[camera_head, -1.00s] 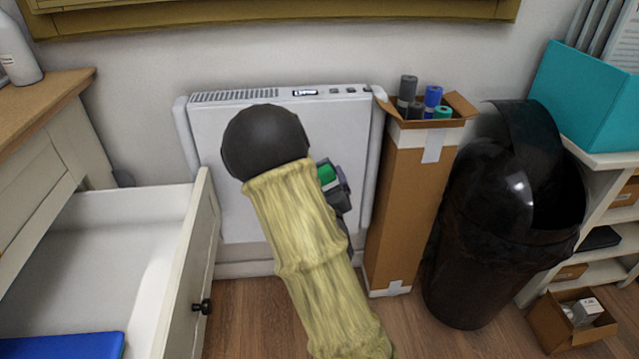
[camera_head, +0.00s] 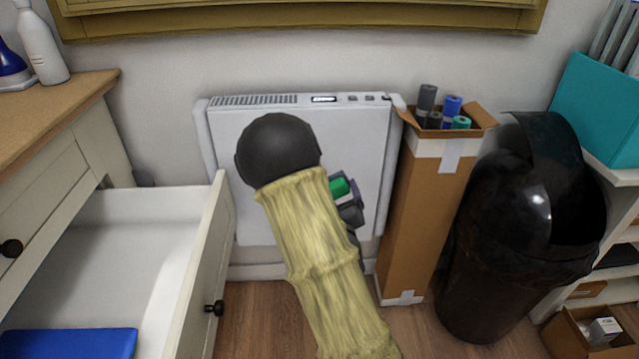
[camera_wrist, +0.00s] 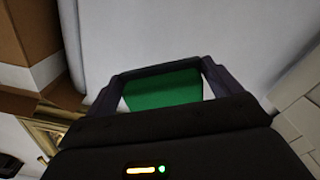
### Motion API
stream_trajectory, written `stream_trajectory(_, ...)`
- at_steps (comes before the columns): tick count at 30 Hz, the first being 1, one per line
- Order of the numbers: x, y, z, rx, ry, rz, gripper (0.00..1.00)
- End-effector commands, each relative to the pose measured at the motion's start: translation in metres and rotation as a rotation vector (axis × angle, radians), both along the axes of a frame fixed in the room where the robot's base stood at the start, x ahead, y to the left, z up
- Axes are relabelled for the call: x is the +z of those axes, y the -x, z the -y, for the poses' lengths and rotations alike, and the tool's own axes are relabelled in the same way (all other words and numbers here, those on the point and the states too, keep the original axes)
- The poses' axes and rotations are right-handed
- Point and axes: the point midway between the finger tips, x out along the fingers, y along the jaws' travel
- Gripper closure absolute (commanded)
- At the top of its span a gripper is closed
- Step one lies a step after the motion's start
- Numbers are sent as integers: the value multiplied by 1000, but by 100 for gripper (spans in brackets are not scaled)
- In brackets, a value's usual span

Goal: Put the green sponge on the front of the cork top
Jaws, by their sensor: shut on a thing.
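The green sponge (camera_head: 339,188) shows beside my yellow-sleeved arm in the head view. My gripper (camera_head: 350,199) is shut on it, mostly hidden behind the arm, in front of the white heater. In the wrist view the green sponge (camera_wrist: 163,89) lies between the two fingers of my gripper (camera_wrist: 160,82). A wooden-topped cabinet (camera_head: 62,100) stands at the left; its tan top may be the cork top, but I cannot tell. Only its right end is in view.
An open drawer (camera_head: 140,215) with a blue item (camera_head: 70,343) inside juts out at the left. A white bottle (camera_head: 42,45) stands on the cabinet top. A tall cardboard box (camera_head: 425,215) with rolls and a black bin (camera_head: 510,240) stand at the right.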

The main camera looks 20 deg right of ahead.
Motion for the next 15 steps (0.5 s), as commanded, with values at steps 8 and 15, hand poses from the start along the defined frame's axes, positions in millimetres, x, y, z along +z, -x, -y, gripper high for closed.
stream_trajectory(8, -25, -20, -25, 9, 2, -9, 31)
stream_trajectory(15, -59, -22, -44, 14, 1, -6, 31)
